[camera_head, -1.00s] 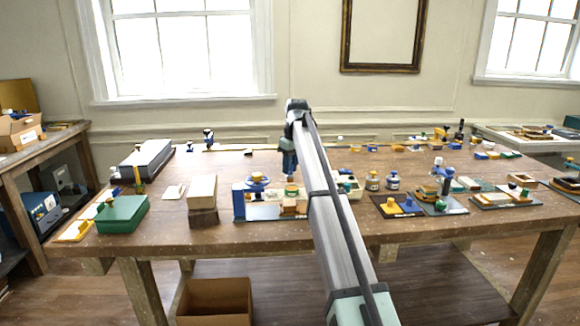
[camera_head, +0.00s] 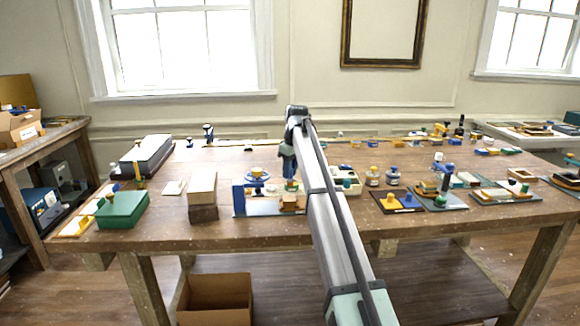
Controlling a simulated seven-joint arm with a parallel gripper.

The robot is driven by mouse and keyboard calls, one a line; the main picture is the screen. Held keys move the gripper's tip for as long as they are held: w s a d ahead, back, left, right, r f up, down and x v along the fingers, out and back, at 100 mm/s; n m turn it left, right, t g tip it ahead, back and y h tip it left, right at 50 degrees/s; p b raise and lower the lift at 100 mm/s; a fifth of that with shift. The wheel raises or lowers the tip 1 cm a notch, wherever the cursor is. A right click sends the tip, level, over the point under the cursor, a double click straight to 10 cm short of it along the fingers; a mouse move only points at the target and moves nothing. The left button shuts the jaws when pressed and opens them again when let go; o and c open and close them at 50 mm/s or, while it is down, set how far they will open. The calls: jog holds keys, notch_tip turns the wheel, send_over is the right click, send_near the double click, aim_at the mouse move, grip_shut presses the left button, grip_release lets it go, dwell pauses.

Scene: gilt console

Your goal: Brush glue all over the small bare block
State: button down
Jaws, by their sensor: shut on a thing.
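My gripper (camera_head: 290,179) points down over the grey work mat near the table's front edge. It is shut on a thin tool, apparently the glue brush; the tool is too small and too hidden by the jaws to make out. A small tan block (camera_head: 289,203) sits on the mat (camera_head: 262,210) just below the gripper. I cannot tell whether the tool touches it or whether glue is on it.
A pale compartment box (camera_head: 346,188) stands close right of the gripper, partly behind my arm. Small jars (camera_head: 392,177) stand farther right.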

aim_at(290, 180)
jog(key=shift+f, duration=2.2)
jog(key=shift+s+r, duration=0.2)
jog(key=shift+s, duration=0.2)
jog(key=shift+s+f, duration=0.15)
jog(key=shift+s, duration=1.85)
jog(key=shift+w, duration=2.45)
jog(key=shift+s, duration=2.55)
jog(key=shift+w, duration=2.65)
jog(key=shift+s+a, duration=0.1)
jog(key=shift+a, duration=0.5)
jog(key=shift+s+d, duration=0.1)
jog(key=shift+s, duration=2.45)
jog(key=shift+w+r, duration=0.2)
jog(key=shift+r, duration=0.55)
notch_tip(290, 180, up, 6)
jog(key=shift+r, duration=0.15)
jog(key=shift+s, duration=0.1)
